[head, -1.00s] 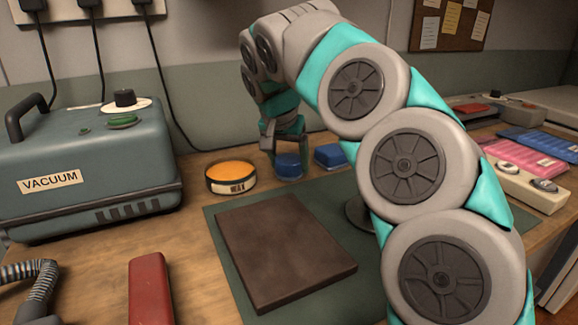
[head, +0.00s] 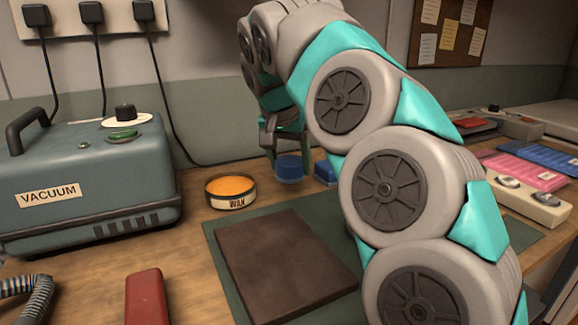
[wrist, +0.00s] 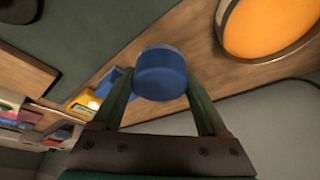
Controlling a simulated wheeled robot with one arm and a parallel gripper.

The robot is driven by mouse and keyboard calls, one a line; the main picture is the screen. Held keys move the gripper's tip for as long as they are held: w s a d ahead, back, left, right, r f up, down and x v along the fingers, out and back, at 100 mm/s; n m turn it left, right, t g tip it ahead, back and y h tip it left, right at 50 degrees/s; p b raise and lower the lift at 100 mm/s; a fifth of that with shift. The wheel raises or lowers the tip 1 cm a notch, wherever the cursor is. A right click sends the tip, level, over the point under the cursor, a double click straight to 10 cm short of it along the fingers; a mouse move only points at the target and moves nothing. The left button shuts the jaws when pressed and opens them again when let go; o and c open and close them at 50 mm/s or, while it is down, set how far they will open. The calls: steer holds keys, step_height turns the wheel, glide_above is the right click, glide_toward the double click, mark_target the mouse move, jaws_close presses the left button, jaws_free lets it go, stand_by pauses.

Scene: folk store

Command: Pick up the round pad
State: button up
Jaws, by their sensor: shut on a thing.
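The round pad (head: 289,169) is a short blue cylinder near the back of the workbench, right of the wax tin. My gripper (head: 287,157) is above it with the fingers pointing down, shut on the pad. In the wrist view the round pad (wrist: 161,73) sits between the two fingertips of my gripper (wrist: 160,88). The head view shows the pad upright; I cannot tell whether its underside clears the bench. A blue block (head: 325,172) stands just right of the pad, partly hidden by my arm.
An open wax tin (head: 231,193) stands close left of the pad. The grey-blue vacuum machine (head: 85,185) fills the left. A brown slab (head: 285,265) lies on the green mat (head: 222,262) in front. A red block (head: 146,298) lies at the front. My arm hides part of the right side.

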steer(key=s, duration=0.5)
steer(key=s+d+r+b, duration=0.1)
steer(key=s, duration=0.4)
steer(key=s+d+b, duration=0.1)
steer(key=s, duration=0.4)
steer(key=shift+d+r, duration=0.15)
steer(key=shift+w, duration=0.1)
steer(key=o, duration=0.9)
steer(key=c, duration=0.7)
